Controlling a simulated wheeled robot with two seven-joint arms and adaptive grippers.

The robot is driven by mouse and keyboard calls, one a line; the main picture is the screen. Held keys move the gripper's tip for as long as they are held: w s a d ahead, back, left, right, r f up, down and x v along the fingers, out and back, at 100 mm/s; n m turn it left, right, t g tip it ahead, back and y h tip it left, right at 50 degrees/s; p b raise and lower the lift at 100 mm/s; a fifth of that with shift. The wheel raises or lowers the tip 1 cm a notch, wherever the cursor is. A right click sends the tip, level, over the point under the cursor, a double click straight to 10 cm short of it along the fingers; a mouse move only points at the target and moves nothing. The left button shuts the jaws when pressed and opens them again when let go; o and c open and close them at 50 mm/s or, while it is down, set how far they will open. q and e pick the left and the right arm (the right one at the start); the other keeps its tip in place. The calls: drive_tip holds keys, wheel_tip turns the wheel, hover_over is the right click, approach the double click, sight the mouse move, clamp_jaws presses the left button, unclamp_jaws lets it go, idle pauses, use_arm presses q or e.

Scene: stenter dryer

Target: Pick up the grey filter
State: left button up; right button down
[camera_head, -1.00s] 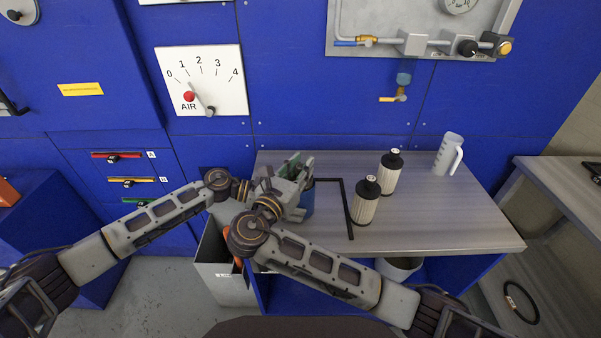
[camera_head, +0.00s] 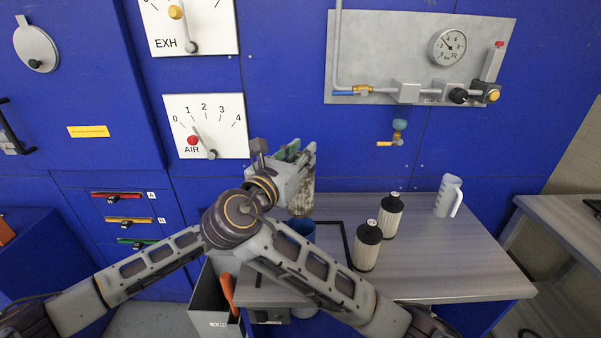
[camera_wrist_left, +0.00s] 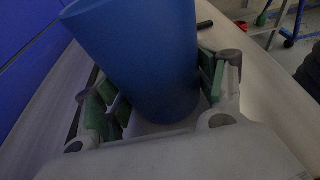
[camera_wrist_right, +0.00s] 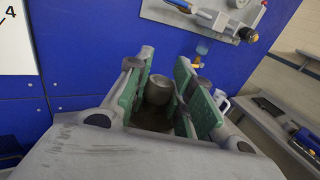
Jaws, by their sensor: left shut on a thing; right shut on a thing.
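The grey filter (camera_head: 302,197) is a dirty grey-brown cylinder hanging upright over a blue cup (camera_head: 302,229). My right gripper (camera_head: 296,163) is shut on its upper part. In the right wrist view, the filter's round end (camera_wrist_right: 158,90) shows between the green pads of the fingers (camera_wrist_right: 160,95). My left gripper (camera_wrist_left: 155,95) is shut on the blue cup, which fills the middle of the left wrist view (camera_wrist_left: 140,60). In the head view, my right arm hides the left gripper. I cannot tell whether the filter's lower end is clear of the cup rim.
Two pale filters with black caps (camera_head: 367,247) (camera_head: 390,216) and a white jug (camera_head: 448,196) stand on the grey table (camera_head: 440,265). A black angled rod (camera_head: 347,245) lies beside the cup. A grey bin (camera_head: 212,318) stands below the table's left end. Blue panels rise behind.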

drive_tip(key=shift+r, duration=0.65)
use_arm(q)
drive_tip(key=o, duration=0.8)
drive_tip(key=shift+o, duration=0.2)
drive_tip(key=shift+v, duration=6)
drive_tip(key=shift+r, duration=0.15)
use_arm(e)
drive_tip(key=shift+r, duration=0.15)
